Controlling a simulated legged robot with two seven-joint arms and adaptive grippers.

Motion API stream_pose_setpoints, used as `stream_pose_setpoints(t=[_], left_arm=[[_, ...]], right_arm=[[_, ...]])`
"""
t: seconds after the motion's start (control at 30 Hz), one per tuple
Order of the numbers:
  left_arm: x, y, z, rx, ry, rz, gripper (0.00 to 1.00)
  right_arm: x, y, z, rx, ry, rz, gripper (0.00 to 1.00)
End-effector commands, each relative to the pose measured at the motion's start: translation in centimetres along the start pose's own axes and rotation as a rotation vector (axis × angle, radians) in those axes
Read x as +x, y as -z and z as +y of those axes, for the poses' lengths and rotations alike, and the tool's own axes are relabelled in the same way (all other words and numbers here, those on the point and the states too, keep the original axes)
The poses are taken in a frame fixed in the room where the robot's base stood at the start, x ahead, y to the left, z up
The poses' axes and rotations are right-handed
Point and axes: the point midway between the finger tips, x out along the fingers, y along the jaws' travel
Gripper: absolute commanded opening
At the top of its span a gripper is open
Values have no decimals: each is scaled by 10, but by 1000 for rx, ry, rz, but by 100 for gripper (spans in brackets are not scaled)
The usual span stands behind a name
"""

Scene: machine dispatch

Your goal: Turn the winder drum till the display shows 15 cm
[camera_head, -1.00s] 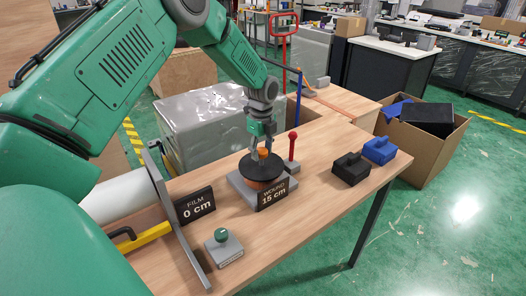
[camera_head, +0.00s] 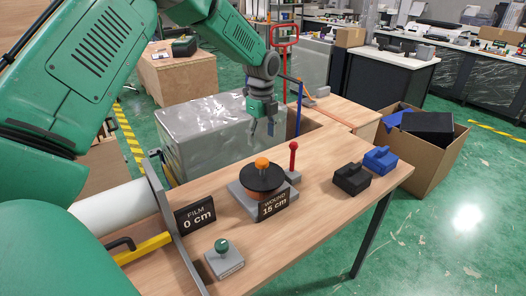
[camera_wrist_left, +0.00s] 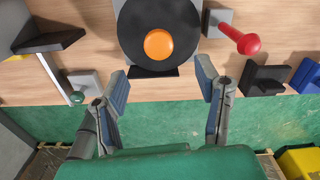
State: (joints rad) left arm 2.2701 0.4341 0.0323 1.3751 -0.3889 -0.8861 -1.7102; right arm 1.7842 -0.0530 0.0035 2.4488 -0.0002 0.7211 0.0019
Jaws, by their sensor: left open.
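The winder drum (camera_head: 262,180) is a black disc with an orange knob (camera_head: 262,162) on top, seated on a grey base on the table. The display (camera_head: 273,205) in front of it reads "WOUND 15 cm". My left gripper (camera_head: 262,132) is open and empty, raised behind and above the drum, apart from the knob. In the left wrist view the drum (camera_wrist_left: 160,62) and its orange knob (camera_wrist_left: 159,44) lie beyond the open fingers (camera_wrist_left: 165,90). My right gripper is not in view.
A red-knobbed lever (camera_head: 293,155) stands right of the drum. A second display (camera_head: 195,214) reads "FILM 0 cm". A green-knobbed block (camera_head: 223,257) sits at the front. Black (camera_head: 351,179) and blue (camera_head: 380,160) blocks lie at the right. A wrapped grey box (camera_head: 205,130) stands behind the table.

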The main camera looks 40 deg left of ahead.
Motion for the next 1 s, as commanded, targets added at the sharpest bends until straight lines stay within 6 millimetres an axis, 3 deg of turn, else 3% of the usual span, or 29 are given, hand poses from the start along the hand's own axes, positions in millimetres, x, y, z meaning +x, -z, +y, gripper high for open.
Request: stream_pose_setpoints(t=[0.1, 0.27, 1.0], left_arm=[[-17, -2, -1, -1, 2, 0, 58], [-27, -2, -1, -1, 0, 0, 58], [-30, 0, 0, 0, 0, -2, 58]], right_arm=[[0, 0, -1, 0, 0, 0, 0], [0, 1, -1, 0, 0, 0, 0], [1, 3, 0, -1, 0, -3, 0]])
